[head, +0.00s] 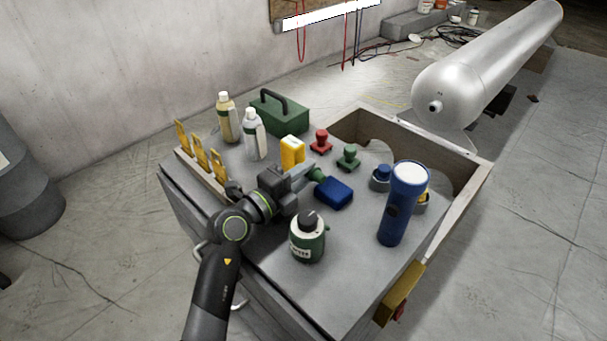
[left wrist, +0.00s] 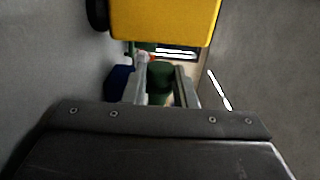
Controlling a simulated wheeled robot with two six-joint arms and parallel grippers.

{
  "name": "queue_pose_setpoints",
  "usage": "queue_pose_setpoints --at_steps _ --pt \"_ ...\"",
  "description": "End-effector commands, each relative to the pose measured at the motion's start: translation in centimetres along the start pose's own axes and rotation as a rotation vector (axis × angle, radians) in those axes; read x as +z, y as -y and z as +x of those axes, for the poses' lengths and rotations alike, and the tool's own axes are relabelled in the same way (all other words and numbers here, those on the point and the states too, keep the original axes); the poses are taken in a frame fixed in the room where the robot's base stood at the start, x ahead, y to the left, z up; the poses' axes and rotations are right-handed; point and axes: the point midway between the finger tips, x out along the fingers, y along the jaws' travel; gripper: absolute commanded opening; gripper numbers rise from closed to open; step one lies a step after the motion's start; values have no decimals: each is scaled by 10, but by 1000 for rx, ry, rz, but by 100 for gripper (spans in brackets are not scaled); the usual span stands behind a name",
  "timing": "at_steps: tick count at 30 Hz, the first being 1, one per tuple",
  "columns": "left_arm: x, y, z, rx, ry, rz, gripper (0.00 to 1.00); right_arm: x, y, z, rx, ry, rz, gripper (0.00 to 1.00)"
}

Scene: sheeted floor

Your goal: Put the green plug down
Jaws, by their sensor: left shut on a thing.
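My left gripper (head: 308,176) is over the middle of the table, shut on a small green piece that I take to be the green plug (head: 317,174). In the left wrist view the green plug (left wrist: 160,80) sits between the two fingers (left wrist: 160,88). Its lower end is hidden, so I cannot tell whether it touches the tabletop. A second green knobbed piece (head: 348,157) stands apart, to the right of the gripper. My right gripper is not in view.
A blue block (head: 334,193) lies close beside the fingers, and a yellow block (head: 292,151) stands behind them. A green bottle (head: 307,242), a blue flashlight (head: 402,210), a red knobbed piece (head: 320,141) and a green toolbox (head: 280,114) share the grey tabletop (head: 345,270).

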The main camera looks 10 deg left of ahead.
Motion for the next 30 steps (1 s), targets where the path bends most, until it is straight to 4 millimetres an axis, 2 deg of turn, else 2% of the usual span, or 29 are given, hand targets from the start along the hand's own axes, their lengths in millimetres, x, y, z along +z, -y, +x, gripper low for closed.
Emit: queue_pose_setpoints --at_steps 14,15,20,30 --pt "0 -14 0 4 0 -2 0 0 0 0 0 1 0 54" --pt "0 -15 0 6 0 -3 27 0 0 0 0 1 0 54" --pt "0 -17 0 11 -1 -4 47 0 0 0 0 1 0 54" --pt "0 -15 -1 14 -3 -4 47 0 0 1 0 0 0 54"
